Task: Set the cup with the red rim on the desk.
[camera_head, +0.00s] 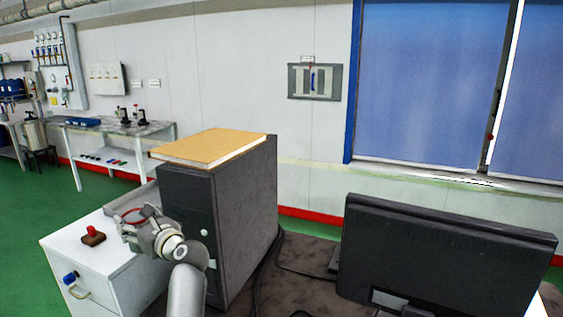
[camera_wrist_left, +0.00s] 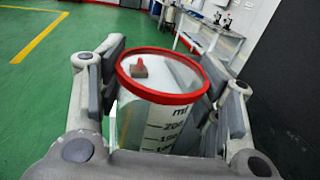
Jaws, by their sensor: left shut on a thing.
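The cup with the red rim (camera_wrist_left: 165,110) is a clear measuring cup with printed marks, seen from above in the left wrist view. My left gripper (camera_wrist_left: 160,100) is shut on it, one finger on each side. In the head view my left gripper (camera_head: 138,226) is over the white drawer unit (camera_head: 70,252), and only a bit of the red rim (camera_head: 131,213) shows behind the fingers. I cannot tell whether the cup touches the white top. A dark desk surface (camera_head: 300,257) lies to the right. My right gripper is not in view.
A small red-topped block (camera_head: 93,236) stands on the white top, left of my gripper. A black computer tower (camera_head: 230,215) with a yellow-covered book (camera_head: 210,148) on it stands close to the right. A black monitor (camera_head: 440,255) stands farther right.

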